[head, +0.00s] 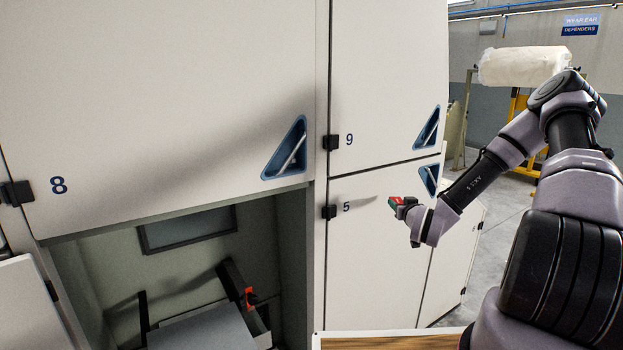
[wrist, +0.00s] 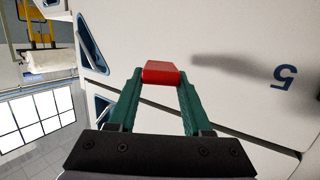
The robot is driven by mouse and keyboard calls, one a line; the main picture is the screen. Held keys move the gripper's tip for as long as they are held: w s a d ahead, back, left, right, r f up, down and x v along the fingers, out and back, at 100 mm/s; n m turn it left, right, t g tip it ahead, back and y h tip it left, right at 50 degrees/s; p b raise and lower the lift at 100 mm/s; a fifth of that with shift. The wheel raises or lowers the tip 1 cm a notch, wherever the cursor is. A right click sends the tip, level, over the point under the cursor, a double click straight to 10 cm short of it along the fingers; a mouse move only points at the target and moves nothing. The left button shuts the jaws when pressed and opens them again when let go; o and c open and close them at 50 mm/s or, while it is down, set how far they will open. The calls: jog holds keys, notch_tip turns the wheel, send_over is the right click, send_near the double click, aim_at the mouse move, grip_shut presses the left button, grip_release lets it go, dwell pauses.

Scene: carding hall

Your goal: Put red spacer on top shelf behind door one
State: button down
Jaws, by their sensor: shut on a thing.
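My gripper (head: 398,202) is shut on the red spacer (wrist: 161,72), which sits between the two green fingertips in the wrist view. In the head view the spacer (head: 392,199) is small and partly hidden by the fingers. My gripper is in front of the closed door marked 5 (head: 372,255); I cannot tell how far off. No door marked 1 can be read. An open compartment (head: 185,265) shows below door 8 (head: 150,110), with a grey surface (head: 200,328) low inside.
Closed door 9 (head: 385,80) is above door 5. A pale panel (head: 30,305), perhaps an open door, stands at lower left. A small orange-red part (head: 249,297) is inside the compartment. A wooden surface (head: 390,342) is at the bottom. Open floor (head: 500,240) lies at right.

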jog(key=shift+s+a+f+y, duration=0.15)
jog(key=shift+s+a+f, duration=0.05)
jog(key=shift+f, duration=0.35)
jog(key=shift+s+a+f+y, duration=0.15)
jog(key=shift+s+a+f, duration=0.05)
jog(key=shift+f, duration=0.35)
jog(key=shift+w+d+r, duration=0.15)
jog(key=shift+d+r, duration=0.05)
jog(key=shift+r, duration=0.3)
jog(key=shift+w+d+r, duration=0.15)
jog(key=shift+d+r, duration=0.05)
jog(key=shift+r, duration=0.35)
jog(key=shift+w+d+r, duration=0.15)
jog(key=shift+d+r, duration=0.05)
jog(key=shift+r, duration=0.3)
jog(key=s+r, duration=0.1)
jog(key=s, duration=0.2)
jog(key=s+r, duration=0.1)
jog(key=s, duration=0.1)
jog(key=shift+d+r, duration=0.15)
jog(key=shift+r, duration=0.2)
